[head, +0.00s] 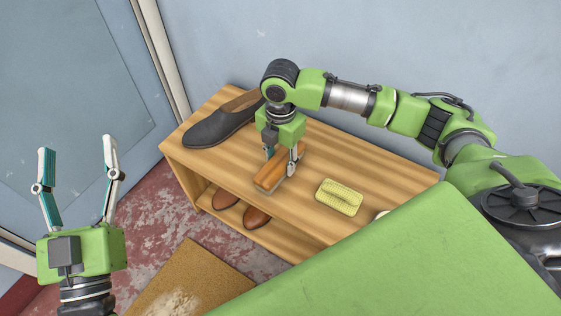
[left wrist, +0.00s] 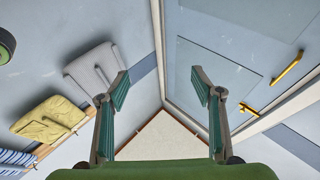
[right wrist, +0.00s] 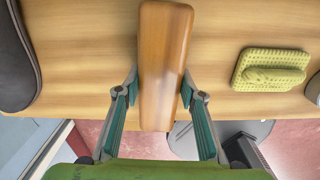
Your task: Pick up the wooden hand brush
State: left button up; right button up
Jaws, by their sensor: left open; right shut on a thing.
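The wooden hand brush (head: 270,178) is an orange-brown block on the slatted wooden bench top (head: 352,169), close to its front edge. In the right wrist view the brush (right wrist: 165,50) runs lengthwise between the fingers. My right gripper (head: 282,165) reaches down from above and is shut on the brush, with one finger on each side; it also shows in the right wrist view (right wrist: 160,98). The brush's underside is hidden, and I cannot tell whether it touches the bench. My left gripper (head: 77,165) is open and empty, away from the bench at the left.
A dark shoe (head: 222,122) lies left of the brush, and a yellow-green scrubbing sponge (head: 339,197) lies right of it. Brown shoes (head: 256,217) stand on the lower shelf. A doormat (head: 190,275) lies on the floor. A blue door (head: 75,90) is at the left.

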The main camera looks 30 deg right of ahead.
aim_at(280, 160)
pick_arm(q)
jog(key=shift+w+f, duration=0.1)
pick_arm(e)
jog(key=shift+r, duration=0.1)
